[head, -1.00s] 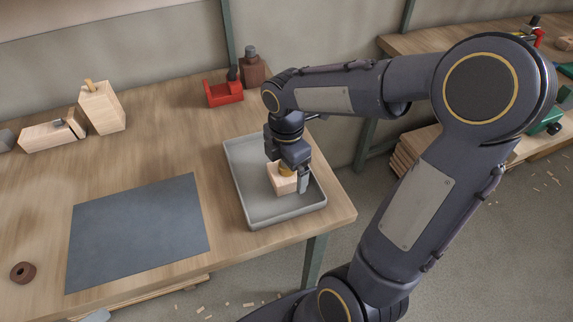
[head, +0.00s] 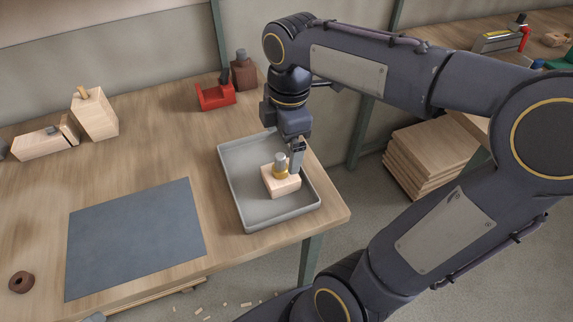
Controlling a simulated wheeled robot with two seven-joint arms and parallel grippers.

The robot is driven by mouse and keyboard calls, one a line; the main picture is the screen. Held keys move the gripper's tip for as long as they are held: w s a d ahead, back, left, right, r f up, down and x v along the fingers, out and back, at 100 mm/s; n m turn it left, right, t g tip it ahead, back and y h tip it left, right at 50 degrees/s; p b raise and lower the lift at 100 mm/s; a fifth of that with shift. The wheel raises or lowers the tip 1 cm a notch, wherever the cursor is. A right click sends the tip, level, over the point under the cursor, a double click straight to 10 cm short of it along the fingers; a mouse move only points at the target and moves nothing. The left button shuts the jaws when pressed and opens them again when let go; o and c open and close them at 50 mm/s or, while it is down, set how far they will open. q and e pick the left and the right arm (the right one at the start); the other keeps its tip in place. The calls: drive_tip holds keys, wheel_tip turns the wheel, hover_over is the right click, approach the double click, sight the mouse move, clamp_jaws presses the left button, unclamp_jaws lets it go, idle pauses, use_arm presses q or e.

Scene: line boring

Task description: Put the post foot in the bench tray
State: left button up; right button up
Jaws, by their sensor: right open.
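The post foot, a pale wooden block (head: 282,184) with a brass collar and a grey pin on top, sits upright inside the grey bench tray (head: 252,217), towards its right side. My right gripper (head: 288,155) is open just above and behind the block, with one finger close beside the pin. Whether that finger touches the pin I cannot tell. My left gripper is not in view.
A dark grey mat (head: 135,238) lies left of the tray. A red tape dispenser (head: 215,97) and a brown bottle (head: 243,72) stand behind it. Wooden blocks (head: 95,115) stand at back left, and a brown ring (head: 21,282) lies at front left.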

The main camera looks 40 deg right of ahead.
drive_tip(key=s+a+f+m+t+y, duration=0.1)
drive_tip(key=s+a+f+m+t, duration=0.1)
drive_tip(key=s+m, duration=0.3)
drive_tip(key=s+a+f+m+t+y, duration=0.2)
drive_tip(key=s+m, duration=0.4)
drive_tip(key=m, duration=0.6)
drive_tip(key=shift+a+f+t+p, duration=0.3)
drive_tip(key=shift+a+t+p, duration=0.1)
drive_tip(key=shift+a, duration=0.45)
drive_tip(key=shift+s, duration=0.1)
